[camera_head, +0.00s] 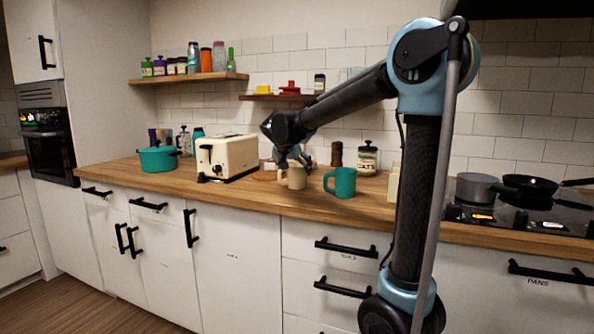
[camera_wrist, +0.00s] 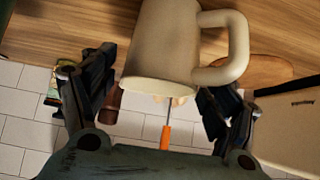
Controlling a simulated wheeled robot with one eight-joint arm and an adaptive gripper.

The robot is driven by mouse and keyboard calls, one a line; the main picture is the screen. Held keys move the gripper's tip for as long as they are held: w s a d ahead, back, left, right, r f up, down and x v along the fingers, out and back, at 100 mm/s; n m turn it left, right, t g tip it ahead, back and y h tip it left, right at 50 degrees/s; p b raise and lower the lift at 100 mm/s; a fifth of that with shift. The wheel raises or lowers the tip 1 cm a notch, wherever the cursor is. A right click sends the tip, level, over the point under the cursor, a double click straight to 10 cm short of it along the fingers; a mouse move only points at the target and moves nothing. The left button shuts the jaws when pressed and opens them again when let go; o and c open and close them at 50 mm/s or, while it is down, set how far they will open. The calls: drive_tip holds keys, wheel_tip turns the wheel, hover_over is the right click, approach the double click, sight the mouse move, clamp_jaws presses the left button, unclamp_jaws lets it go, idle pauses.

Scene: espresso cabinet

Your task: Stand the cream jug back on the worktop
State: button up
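The cream jug (camera_head: 295,178) is at the worktop (camera_head: 240,191), between the toaster and the teal mug. It looks upright in the head view; whether its base touches the wood is hard to tell. My gripper (camera_head: 292,160) is just above and behind it, partly hidden by the arm. In the wrist view the jug (camera_wrist: 165,50) fills the upper middle, with its handle (camera_wrist: 238,50) to the right. The fingers (camera_wrist: 155,90) are spread on either side, with a visible gap at the left finger. The right fingertip is close to the jug; contact is unclear.
A teal mug (camera_head: 341,183) stands close to the right of the jug. A cream toaster (camera_head: 227,157) is to the left. A pepper mill (camera_head: 336,154) and a glass jar (camera_head: 367,160) stand behind. A teal pot (camera_head: 158,159) is farther left; pans (camera_head: 530,187) are on the hob.

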drive_tip(key=v, duration=1.2)
drive_tip(key=shift+s+r, duration=0.1)
